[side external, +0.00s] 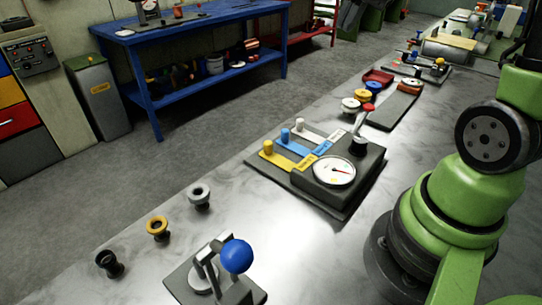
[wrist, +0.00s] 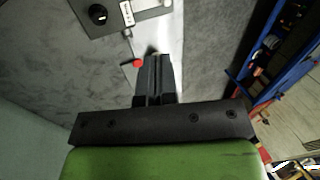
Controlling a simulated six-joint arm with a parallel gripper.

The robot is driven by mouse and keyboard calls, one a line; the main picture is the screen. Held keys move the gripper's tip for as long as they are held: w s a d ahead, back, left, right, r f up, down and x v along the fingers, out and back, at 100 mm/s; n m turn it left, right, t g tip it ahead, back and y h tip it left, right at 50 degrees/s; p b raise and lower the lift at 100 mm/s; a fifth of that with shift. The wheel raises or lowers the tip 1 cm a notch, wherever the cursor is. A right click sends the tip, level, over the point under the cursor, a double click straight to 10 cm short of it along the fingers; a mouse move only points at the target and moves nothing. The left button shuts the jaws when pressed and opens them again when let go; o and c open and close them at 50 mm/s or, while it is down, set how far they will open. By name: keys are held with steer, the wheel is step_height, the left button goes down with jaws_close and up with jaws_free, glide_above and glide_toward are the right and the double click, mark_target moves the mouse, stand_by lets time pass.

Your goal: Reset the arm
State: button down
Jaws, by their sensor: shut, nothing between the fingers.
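My gripper (wrist: 154,62) shows in the wrist view, with its two dark fingers shut together and nothing between them. In that view the fingers lie over the grey bench edge and floor, close to a small red knob (wrist: 138,63); I cannot tell whether they touch it. In the side external view my green arm rises at the right, and the gripper itself is outside the picture.
The bench (side external: 130,265) holds a blue-ball lever device (side external: 237,256), black (side external: 109,264), yellow (side external: 158,228) and silver (side external: 200,196) spools, and a dial board (side external: 333,171). Further back are coloured spools and a red tray (side external: 378,77). A blue table (side external: 205,83) stands across the aisle.

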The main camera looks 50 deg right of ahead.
steer(key=s+a+n+t+y, duration=0.2)
steer(key=s+a+n+t, duration=0.1)
steer(key=s+a+n, duration=0.8)
steer(key=a+n, duration=0.2)
steer(key=a, duration=0.2)
steer(key=shift+s+r, duration=0.25)
steer(key=shift+r, duration=0.15)
stand_by(0.6)
